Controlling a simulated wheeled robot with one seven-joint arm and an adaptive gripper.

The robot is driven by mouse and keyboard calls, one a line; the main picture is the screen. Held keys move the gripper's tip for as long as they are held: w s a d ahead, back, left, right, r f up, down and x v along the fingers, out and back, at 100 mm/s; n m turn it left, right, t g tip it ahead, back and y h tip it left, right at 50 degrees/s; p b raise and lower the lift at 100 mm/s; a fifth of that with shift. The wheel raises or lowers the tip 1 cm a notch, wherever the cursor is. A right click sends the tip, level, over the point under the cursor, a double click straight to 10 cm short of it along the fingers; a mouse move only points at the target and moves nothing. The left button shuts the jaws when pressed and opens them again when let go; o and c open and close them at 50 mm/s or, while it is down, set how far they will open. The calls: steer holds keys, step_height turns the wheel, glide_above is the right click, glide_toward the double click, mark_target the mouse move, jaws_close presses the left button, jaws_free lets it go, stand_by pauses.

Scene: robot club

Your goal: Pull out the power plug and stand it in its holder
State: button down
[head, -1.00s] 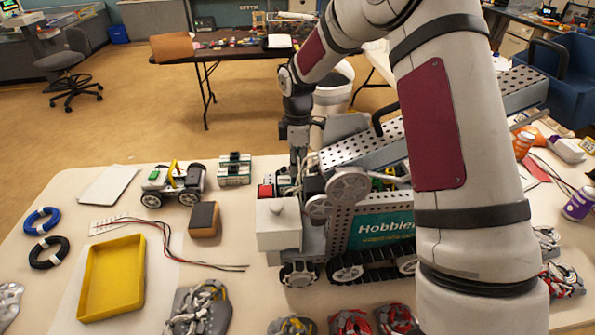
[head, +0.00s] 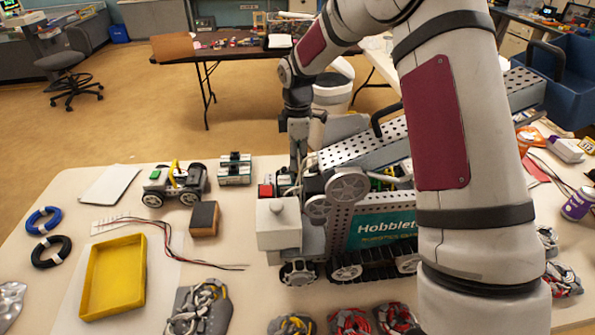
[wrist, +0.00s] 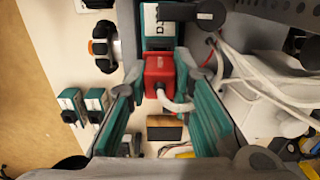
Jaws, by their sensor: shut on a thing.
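The red power plug (wrist: 158,75) has a thick white cable at its near end. In the wrist view it sits between my two teal-padded fingers, against a teal unit (wrist: 158,42) on the tracked robot. My gripper (wrist: 160,82) is shut on the plug. In the head view the red plug (head: 265,191) shows small at the left end of the tracked robot (head: 375,228). My gripper (head: 297,168) reaches down just beside it there, its fingertips partly hidden among the robot's parts. I cannot tell for certain which object is the holder.
A dark-topped block (head: 204,218), a small wheeled car (head: 174,184) and teal-and-white modules (head: 235,168) stand left of the robot. A yellow tray (head: 113,308) lies at the front left. White cables (wrist: 235,75) run close to my right finger.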

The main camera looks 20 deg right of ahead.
mark_target(298, 155)
steer(key=shift+r, duration=1.05)
steer(key=shift+r+p, duration=0.45)
steer(key=shift+r, duration=0.45)
